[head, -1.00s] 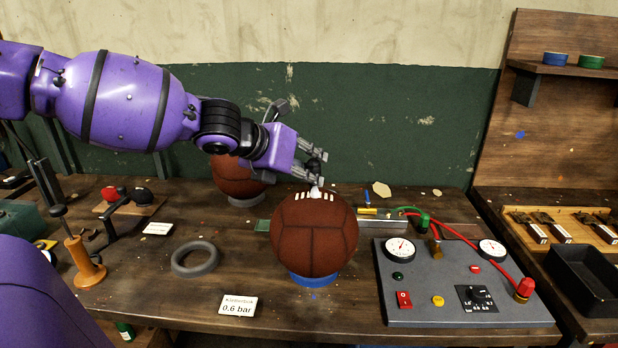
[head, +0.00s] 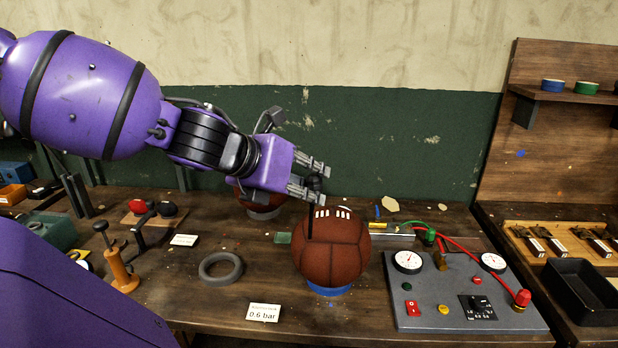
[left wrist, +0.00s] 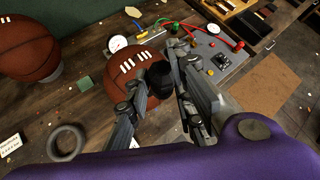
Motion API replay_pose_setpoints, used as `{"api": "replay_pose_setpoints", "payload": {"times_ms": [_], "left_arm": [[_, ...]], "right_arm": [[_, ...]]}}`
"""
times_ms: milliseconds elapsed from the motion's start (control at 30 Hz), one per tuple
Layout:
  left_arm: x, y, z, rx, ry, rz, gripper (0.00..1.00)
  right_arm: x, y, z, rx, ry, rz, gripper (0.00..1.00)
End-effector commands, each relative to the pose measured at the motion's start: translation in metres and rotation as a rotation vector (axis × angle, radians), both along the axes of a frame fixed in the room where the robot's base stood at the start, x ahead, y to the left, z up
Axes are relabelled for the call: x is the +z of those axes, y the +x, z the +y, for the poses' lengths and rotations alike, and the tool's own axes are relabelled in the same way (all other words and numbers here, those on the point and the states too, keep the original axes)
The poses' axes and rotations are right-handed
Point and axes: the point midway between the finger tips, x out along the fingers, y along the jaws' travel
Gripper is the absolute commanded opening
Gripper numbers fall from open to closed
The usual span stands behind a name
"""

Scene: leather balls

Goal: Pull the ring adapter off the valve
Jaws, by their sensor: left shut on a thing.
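The brown leather ball (head: 332,262) with white lacing sits on a blue ring stand (head: 328,289) in the middle of the bench. My left gripper (head: 315,182) is above the ball's upper left side, shut on a black piece that I take for the ring adapter (head: 316,183). A thin dark stem reaches down from it in front of the ball. The left wrist view shows the black piece (left wrist: 158,76) between the fingers, over the ball (left wrist: 120,92). I cannot make out the valve, or whether the stem touches the ball. My right gripper is not in view.
A grey panel (head: 450,318) with gauges and hoses stands right of the ball. A grey ring (head: 221,268) and a 0.6 bar card (head: 262,312) lie to its left. Another ball (head: 262,200) stands behind. A black tray (head: 582,290) is far right.

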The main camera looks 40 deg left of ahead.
Motion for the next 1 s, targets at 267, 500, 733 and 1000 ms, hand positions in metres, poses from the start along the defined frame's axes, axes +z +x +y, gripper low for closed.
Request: {"api": "replay_pose_setpoints", "payload": {"times_ms": [267,500,733,1000], "left_arm": [[-0.010,0.000,-0.001,-0.001,-0.002,0.000,0.00],[-0.018,0.000,-0.001,-0.001,-0.002,-0.001,0.00],[-0.026,0.001,0.000,-0.001,-0.001,-0.001,0.00],[-0.036,0.001,0.000,-0.001,-0.002,0.000,0.00]], "right_arm": [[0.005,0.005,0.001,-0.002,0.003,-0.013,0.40],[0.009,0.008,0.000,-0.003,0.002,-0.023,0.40],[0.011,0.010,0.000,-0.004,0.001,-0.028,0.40],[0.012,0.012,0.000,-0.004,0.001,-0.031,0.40]]}}
